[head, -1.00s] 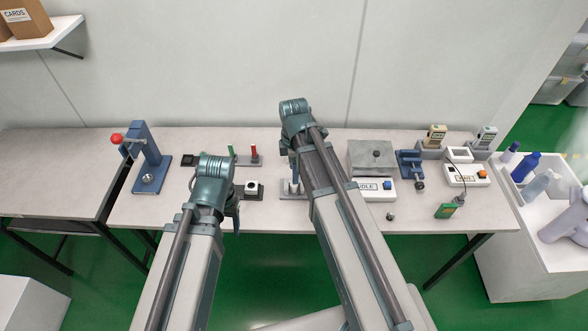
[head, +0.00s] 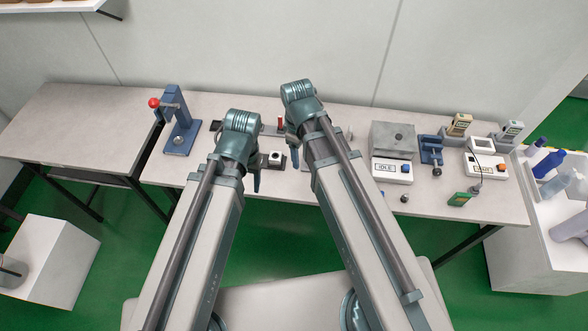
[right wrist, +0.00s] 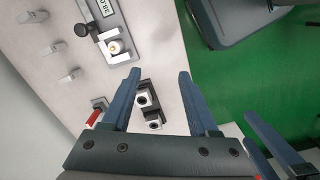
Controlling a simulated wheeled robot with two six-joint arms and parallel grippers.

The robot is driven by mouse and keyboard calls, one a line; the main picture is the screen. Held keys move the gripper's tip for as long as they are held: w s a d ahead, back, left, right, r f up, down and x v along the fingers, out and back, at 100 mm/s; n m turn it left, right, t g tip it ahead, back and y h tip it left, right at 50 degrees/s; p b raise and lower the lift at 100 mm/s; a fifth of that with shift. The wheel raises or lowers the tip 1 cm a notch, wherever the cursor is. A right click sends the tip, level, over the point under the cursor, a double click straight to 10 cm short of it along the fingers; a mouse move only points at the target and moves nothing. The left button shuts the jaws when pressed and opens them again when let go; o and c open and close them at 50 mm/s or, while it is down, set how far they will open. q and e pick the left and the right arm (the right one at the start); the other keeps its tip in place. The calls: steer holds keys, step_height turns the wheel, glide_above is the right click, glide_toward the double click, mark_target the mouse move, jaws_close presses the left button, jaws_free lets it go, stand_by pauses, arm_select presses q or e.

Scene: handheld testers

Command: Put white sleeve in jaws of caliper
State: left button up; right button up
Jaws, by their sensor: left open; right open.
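In the right wrist view my right gripper (right wrist: 158,75) is open with nothing between its fingertips, above the table. Dark blocks, each with a white holed piece, show between its fingers; one white holed piece (right wrist: 143,98) may be the white sleeve. In the head view a white piece (head: 276,158) sits on a dark block between my arms. A grey device with a label (right wrist: 103,10), perhaps the caliper, lies at the top of the wrist view, with a white round piece (right wrist: 116,47) at its end. My left gripper (right wrist: 248,128) is open, empty at the lower right.
A blue press with a red knob (head: 179,125) stands left. At right are a grey block (head: 392,137), an IDLE box (head: 391,168), a blue vise (head: 430,150) and meters (head: 458,124). A red pin (right wrist: 95,116) and grey pegs (right wrist: 56,47) stand near my right gripper.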

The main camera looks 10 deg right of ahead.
steer(key=s+a+m, duration=0.4)
steer(key=s+m, duration=0.2)
steer(key=s, duration=0.1)
steer(key=shift+h, duration=0.3)
steer(key=shift+s, duration=0.1)
stand_by(0.9)
